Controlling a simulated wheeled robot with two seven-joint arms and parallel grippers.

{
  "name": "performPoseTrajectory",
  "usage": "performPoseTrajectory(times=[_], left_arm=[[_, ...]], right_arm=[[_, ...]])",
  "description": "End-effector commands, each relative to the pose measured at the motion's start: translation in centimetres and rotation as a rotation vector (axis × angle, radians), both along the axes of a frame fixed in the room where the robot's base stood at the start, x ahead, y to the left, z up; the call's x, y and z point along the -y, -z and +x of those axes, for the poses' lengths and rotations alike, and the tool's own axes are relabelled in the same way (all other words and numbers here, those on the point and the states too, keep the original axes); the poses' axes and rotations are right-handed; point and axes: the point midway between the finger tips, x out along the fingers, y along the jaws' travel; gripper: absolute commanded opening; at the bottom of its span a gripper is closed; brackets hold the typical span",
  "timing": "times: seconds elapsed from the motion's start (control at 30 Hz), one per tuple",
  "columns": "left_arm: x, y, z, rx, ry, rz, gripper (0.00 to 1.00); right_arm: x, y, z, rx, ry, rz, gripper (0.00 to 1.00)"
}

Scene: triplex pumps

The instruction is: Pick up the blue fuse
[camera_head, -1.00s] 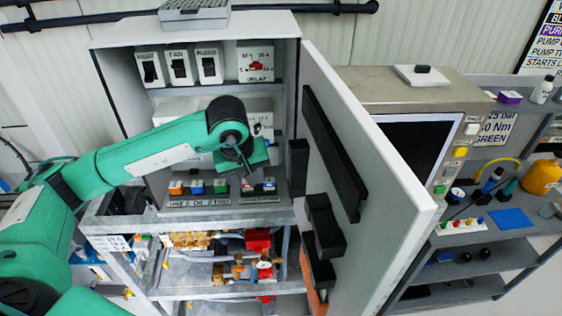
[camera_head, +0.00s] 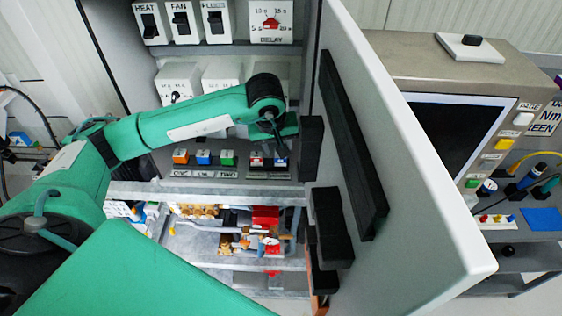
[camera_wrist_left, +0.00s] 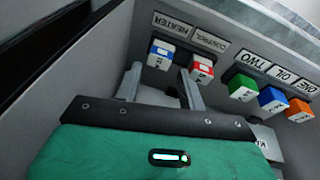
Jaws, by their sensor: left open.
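A row of small fuses sits on a shelf inside the open cabinet. In the head view a blue fuse (camera_head: 203,157) stands between an orange fuse (camera_head: 181,156) and a green fuse (camera_head: 227,158). A blue-and-white fuse (camera_head: 281,159) stands at the right end, beside a red-and-white fuse (camera_head: 257,159). My left gripper (camera_head: 277,140) hovers over this right pair. In the left wrist view its open fingers (camera_wrist_left: 160,76) lie on either side of the line to the blue-and-white fuse (camera_wrist_left: 161,54), empty. The blue fuse (camera_wrist_left: 272,101) is off to the right there. My right gripper is not in view.
The open cabinet door (camera_head: 400,150) with black blocks on its inner face stands close right of my left gripper. White switches (camera_head: 182,22) line the upper shelf. Pipes and a red part (camera_head: 265,217) lie below. A console screen (camera_head: 455,140) is beyond the door.

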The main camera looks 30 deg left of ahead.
Motion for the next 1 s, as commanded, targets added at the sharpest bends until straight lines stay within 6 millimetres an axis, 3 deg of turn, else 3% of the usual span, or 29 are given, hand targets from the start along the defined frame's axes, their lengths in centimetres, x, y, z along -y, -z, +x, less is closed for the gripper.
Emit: performPoseTrajectory(times=[0.13, 0.33, 0.6, 0.77, 1.0], left_arm=[[0.0, 1.4, 0.3, -0.004, -0.001, -0.001, 0.40], [-0.1, 4.4, 1.2, -0.003, -0.001, -0.001, 0.40], [-0.1, 4.8, 1.4, -0.001, -0.001, -0.001, 0.40], [-0.1, 4.8, 1.4, -0.001, -0.001, -0.001, 0.10], [-0.1, 4.8, 1.4, 0.001, -0.001, -0.001, 0.09]], right_arm=[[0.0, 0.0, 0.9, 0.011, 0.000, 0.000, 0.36], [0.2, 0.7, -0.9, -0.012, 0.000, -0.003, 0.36], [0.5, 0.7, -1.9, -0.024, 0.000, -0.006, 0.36], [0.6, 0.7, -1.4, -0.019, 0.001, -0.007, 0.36], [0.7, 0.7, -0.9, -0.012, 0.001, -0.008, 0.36]])
